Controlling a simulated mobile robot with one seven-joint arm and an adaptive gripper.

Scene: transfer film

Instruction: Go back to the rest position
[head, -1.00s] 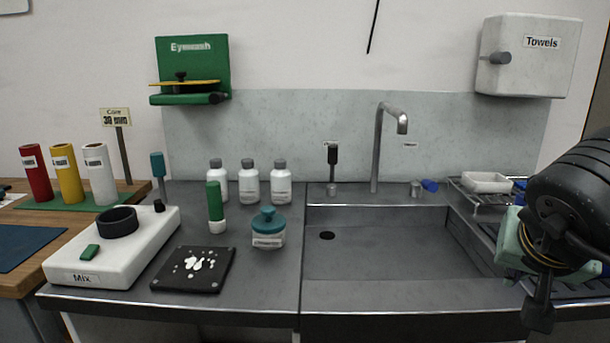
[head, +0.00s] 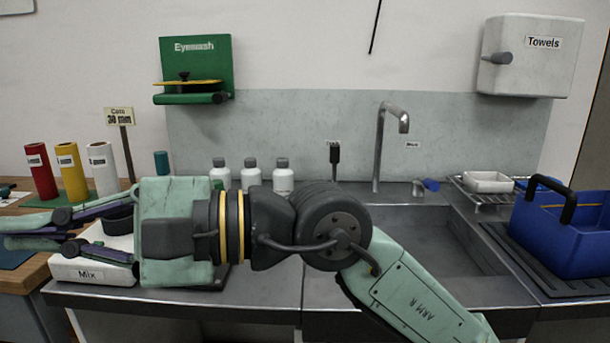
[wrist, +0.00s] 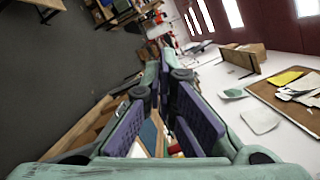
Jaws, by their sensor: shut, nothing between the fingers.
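My arm stretches across the front of the bench in the head view, reaching to the left. My gripper (head: 12,230) is at the left edge of that view, over the white Mix device (head: 92,270), and hides part of it. The fingers run out toward the left picture edge. In the wrist view my gripper (wrist: 160,70) shows its green fingers with purple pads, drawn together at the far tips with nothing held.
Red, yellow and white tubes (head: 73,172) stand behind the gripper. White bottles (head: 251,173) stand behind my arm. A blue caddy (head: 566,232) sits right of the sink (head: 455,250). A faucet (head: 380,145) rises at the back.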

